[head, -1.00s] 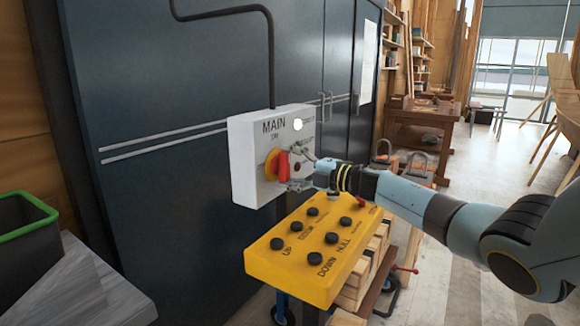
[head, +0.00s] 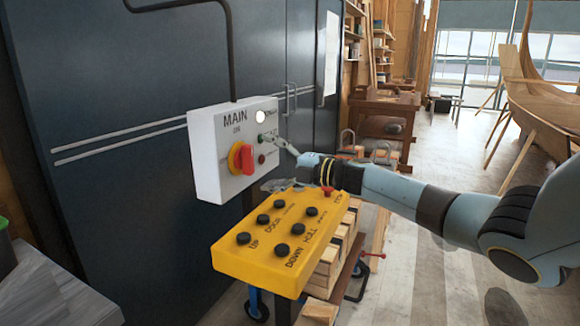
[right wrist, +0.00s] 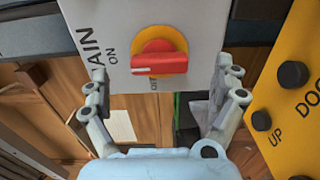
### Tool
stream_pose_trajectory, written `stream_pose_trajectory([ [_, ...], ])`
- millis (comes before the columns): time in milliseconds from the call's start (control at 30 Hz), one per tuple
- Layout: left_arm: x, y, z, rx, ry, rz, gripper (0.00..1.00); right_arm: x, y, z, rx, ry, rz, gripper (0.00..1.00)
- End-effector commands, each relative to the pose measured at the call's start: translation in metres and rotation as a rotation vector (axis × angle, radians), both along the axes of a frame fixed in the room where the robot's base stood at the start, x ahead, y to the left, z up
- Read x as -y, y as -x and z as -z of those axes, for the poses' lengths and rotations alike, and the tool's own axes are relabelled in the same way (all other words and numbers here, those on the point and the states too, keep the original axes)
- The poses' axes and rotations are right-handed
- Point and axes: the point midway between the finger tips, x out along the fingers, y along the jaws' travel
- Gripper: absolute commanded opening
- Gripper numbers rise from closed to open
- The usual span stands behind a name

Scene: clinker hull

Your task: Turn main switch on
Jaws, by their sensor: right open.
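The main switch (head: 247,158) is a red handle on a yellow disc, on the front of a white box (head: 209,160) marked MAIN. The handle stands upright, below the word ON. In the right wrist view the red handle (right wrist: 158,64) lies level in the picture, with OFF lettering beside it, partly hidden. My right gripper (head: 269,162) is open and empty, in front of the box and to the right of the handle. In the right wrist view its fingers (right wrist: 159,73) are spread wide, one each side of the handle, with clear gaps. My left gripper is not in view.
A yellow button panel (head: 232,262) with several black knobs sits just below the box and my right gripper. Small lamps or buttons (head: 262,160) are on the box's right side. A dark cabinet (head: 120,190) stands behind. Open floor (head: 420,270) lies at right.

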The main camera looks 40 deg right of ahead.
Motion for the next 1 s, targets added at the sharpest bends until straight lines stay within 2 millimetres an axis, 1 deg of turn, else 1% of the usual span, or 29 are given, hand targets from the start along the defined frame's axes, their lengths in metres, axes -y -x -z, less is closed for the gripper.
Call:
stream_pose_trajectory([
  [33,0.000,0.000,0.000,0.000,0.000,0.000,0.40,0.005,0.013,0.002,-0.004,0.005,-0.001,0.96],
  [200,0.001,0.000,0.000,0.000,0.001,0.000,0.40,0.019,0.045,0.001,-0.005,0.004,-0.001,0.96],
  [300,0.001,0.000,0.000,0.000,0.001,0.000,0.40,0.025,0.059,0.001,-0.003,0.003,0.000,0.96],
  [400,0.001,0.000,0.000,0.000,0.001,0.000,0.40,0.028,0.066,0.000,-0.001,0.002,-0.001,0.96],
  [533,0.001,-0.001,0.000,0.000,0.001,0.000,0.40,0.029,0.070,0.000,0.000,0.000,0.000,0.96],
  [1000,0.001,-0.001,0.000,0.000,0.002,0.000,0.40,0.029,0.069,0.000,0.000,0.000,0.001,0.96],
])
